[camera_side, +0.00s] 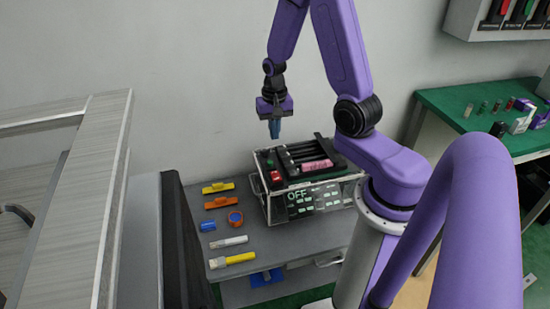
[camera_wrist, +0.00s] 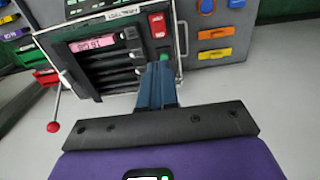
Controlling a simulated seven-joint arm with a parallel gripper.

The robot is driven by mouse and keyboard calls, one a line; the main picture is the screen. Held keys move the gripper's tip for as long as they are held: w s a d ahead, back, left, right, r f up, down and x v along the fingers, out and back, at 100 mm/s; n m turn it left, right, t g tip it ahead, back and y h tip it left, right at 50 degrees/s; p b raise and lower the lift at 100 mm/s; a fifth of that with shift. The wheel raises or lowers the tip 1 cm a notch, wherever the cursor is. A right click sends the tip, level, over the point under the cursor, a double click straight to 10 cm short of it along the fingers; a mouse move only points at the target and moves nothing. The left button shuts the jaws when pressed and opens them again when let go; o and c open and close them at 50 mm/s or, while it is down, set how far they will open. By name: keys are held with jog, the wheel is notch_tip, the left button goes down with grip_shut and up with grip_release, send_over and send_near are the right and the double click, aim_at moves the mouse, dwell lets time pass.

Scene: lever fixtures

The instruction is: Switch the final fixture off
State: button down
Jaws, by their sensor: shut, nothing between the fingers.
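The fixture is a box (camera_side: 270,205) with a metal frame on a grey table. In the side view its front panel reads OFF (camera_side: 300,197). Its top has several dark bars (camera_side: 300,148), a pink block (camera_side: 317,165) and a red switch (camera_side: 275,176). In the wrist view the red switch (camera_wrist: 157,24) sits beside a green spot, and a lever with a red ball (camera_wrist: 53,127) sticks out at the box's left side; I cannot make out this lever in the side view. My gripper (camera_side: 274,135) is shut and empty, above the box's left part; its blue fingers (camera_wrist: 158,68) point down.
A dark panel (camera_side: 185,240) stands at the table's left. A green table (camera_side: 460,125) with small items is at the back right.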

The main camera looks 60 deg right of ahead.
jog(key=shift+f, duration=0.1)
send_over(276, 177)
jog(key=w+d, duration=0.1)
notch_tip(276, 177, down, 12)
jog(key=shift+w+d+r, duration=0.15)
jog(key=shift+r, duration=0.1)
jog(key=shift+f, duration=1.15)
jog(key=shift+w+d+f, duration=0.1)
jog(key=shift+d+f, duration=0.05)
jog(key=shift+f, duration=0.2)
jog(key=shift+s+a+r, duration=0.2)
jog(key=shift+s+a, duration=0.5)
jog(key=shift+r, duration=0.1)
notch_tip(276, 177, up, 14)
jog(key=shift+w, duration=0.2)
dwell(0.5)
